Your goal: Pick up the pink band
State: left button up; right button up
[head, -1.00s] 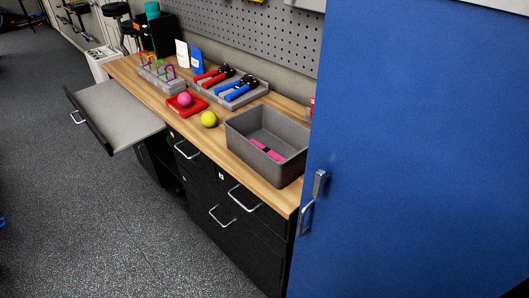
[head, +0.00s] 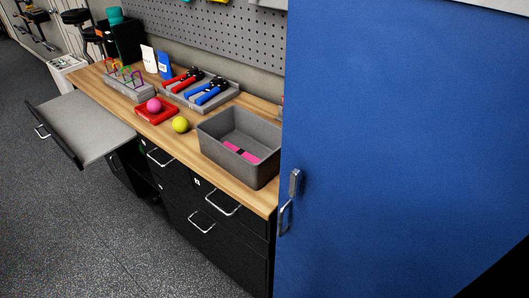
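The pink band (head: 241,153) lies flat on the floor of a grey open bin, with a dark piece across its middle. The grey bin (head: 225,163) stands on the wooden bench top, next to the blue cabinet door. Its front wall hides part of its inside. Neither of my grippers shows in the head view.
The wooden bench top (head: 187,147) also holds a yellow ball (head: 180,124), a pink ball (head: 154,105) on a red tray (head: 157,116), and a grey tray (head: 227,95) with red-handled and blue-handled tools. A drawer (head: 85,125) stands open at left. The blue door (head: 400,150) fills the right side. Floor at lower left is clear.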

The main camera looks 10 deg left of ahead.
aim_at(253, 160)
jog(key=i+j+z, duration=0.1)
jog(key=j+z, duration=0.55)
jog(key=j, duration=0.15)
jog(key=j+z, duration=0.45)
jog(key=j, duration=2.2)
jog(key=k+j, duration=0.15)
jog(key=j, duration=1)
